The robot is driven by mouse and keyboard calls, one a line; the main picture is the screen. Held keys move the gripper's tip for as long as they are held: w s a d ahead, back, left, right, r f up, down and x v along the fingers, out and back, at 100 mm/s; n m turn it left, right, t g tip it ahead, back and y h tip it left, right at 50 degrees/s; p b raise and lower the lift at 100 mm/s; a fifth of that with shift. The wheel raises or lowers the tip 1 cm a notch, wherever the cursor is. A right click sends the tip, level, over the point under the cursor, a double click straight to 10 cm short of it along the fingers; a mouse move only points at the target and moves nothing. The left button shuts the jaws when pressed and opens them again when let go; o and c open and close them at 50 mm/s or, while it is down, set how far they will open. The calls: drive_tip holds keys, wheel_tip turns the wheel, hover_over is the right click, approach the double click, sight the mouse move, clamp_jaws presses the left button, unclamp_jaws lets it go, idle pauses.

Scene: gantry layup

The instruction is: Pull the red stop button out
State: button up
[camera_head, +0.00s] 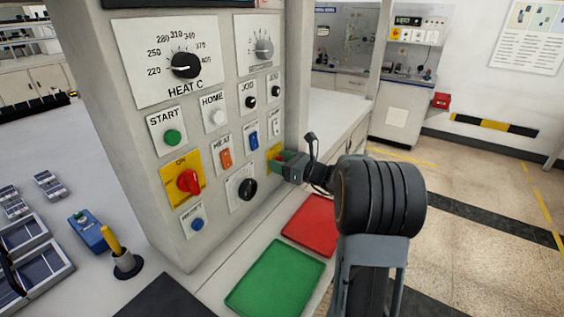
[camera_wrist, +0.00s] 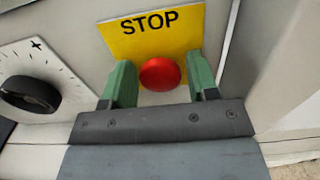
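The red stop button (camera_wrist: 160,74) is a round red cap on a yellow plate (camera_wrist: 150,36) marked STOP, near the right edge of the control panel. My gripper (camera_wrist: 160,82) is at the button, with one green finger on each side of it. Small gaps show between the fingers and the red cap, so the fingers look apart from it. In the head view, my gripper (camera_head: 278,163) reaches the panel from the right and hides most of the yellow plate and the button.
The panel (camera_head: 222,80) also carries a HEAT C dial (camera_head: 186,65), a green START button (camera_head: 172,137), a red rotary switch (camera_head: 189,181) and a black knob (camera_head: 246,188). A red tray (camera_head: 313,222) and a green tray (camera_head: 275,278) lie below. Open floor is to the right.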

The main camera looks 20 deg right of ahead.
clamp_jaws()
drive_tip(key=shift+v, duration=0.8)
drive_tip(key=shift+c, duration=0.7)
unclamp_jaws()
drive_tip(key=shift+o, duration=0.8)
drive_tip(key=shift+s+d, duration=0.15)
drive_tip(key=shift+d, duration=0.05)
drive_tip(key=shift+o, duration=1.2)
drive_tip(key=shift+a, duration=0.15)
drive_tip(key=b+v, duration=0.1)
drive_tip(key=v, duration=1.2)
drive_tip(key=shift+s+d, duration=0.2)
drive_tip(key=shift+s, duration=0.15)
